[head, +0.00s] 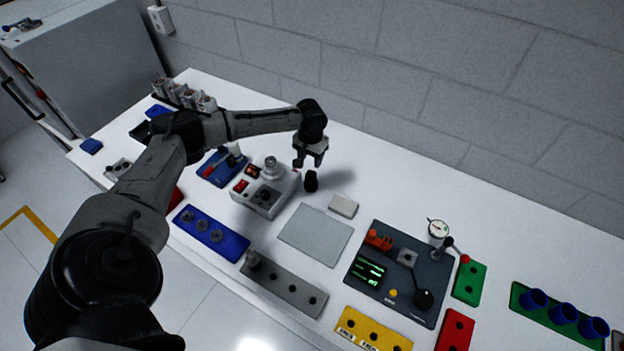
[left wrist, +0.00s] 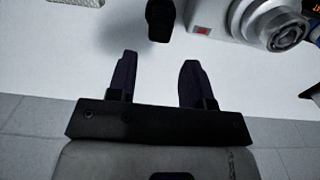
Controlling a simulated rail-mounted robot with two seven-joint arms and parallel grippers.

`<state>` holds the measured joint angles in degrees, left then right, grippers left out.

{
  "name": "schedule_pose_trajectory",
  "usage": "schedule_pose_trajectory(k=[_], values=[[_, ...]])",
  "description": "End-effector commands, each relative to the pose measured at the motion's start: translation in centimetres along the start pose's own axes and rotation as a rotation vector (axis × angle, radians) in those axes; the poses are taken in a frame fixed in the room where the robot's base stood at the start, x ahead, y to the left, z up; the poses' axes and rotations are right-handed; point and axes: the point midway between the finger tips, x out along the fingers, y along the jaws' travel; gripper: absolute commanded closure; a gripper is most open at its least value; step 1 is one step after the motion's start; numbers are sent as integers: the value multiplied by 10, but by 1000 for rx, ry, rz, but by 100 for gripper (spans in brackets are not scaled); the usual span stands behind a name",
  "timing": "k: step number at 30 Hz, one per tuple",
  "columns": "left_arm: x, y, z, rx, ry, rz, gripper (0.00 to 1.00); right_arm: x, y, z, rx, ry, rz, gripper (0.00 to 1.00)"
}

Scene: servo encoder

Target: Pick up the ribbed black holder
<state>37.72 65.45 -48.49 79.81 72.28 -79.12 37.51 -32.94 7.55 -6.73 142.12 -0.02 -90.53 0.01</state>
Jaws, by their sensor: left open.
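The ribbed black holder (head: 311,181) is a small dark upright piece on the white table, just right of the grey box with red switches. In the left wrist view the black holder (left wrist: 159,20) shows at the top, beyond the fingertips and roughly between their lines; its ribs are too dark to make out. My left gripper (head: 309,163) is open and empty, just above and behind the holder in the head view. Its two dark fingers (left wrist: 157,65) are spread in the left wrist view, apart from the holder. My right gripper is not in view.
The grey box (head: 265,193) with a round metal fitting stands close to the holder's left. A white block (head: 343,206) and a flat grey plate (head: 316,235) lie to its right and front. The wall runs behind; bare table lies to the back right.

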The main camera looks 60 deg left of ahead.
Motion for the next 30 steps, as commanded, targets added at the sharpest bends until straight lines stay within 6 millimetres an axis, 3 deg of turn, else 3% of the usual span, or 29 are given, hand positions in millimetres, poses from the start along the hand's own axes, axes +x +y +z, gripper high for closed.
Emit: schedule_pose_trajectory(k=[3,9,17,30], values=[[23,0,0,0,-3,-1,54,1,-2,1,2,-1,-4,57],[50,0,0,3,-1,0,54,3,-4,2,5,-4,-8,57],[63,0,0,3,0,-1,54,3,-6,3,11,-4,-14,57],[110,-2,-3,3,0,-1,54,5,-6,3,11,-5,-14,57]])
